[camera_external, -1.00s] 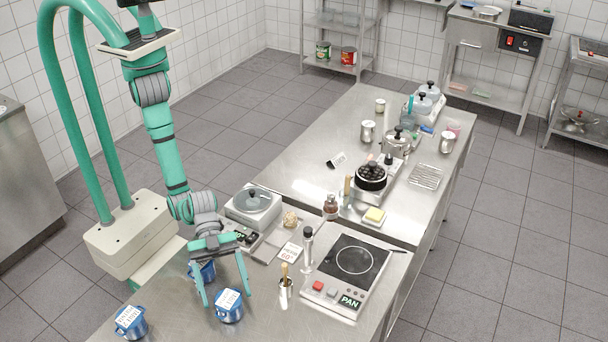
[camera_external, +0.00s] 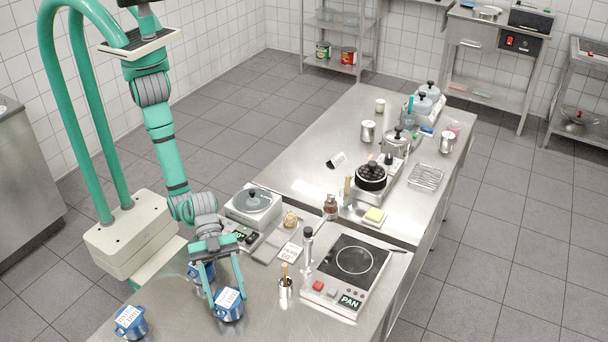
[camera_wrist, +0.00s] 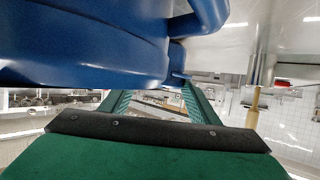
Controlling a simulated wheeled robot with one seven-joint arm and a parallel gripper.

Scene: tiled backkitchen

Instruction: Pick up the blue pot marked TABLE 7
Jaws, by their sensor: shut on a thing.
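Three blue pots with white labels on their lids stand on the near steel table. My gripper (camera_external: 228,299) points down with its fingers shut on the front right blue pot (camera_external: 229,311), one on each side. That pot appears to rest on the table. The second blue pot (camera_external: 194,270) stands just behind, partly hidden by my gripper. The third blue pot (camera_external: 130,323) stands to the left, apart. The label print is too small to read for certain. In the wrist view, the held pot's blue body (camera_wrist: 90,45) and curved handle fill the upper left.
A steel container with a wooden-handled tool (camera_external: 285,287) stands close right of the held pot. Further right is a hob (camera_external: 350,262) marked PAN. A scale (camera_external: 253,205) and a small card (camera_external: 289,253) lie behind. Bare table lies between the left pot and the held pot.

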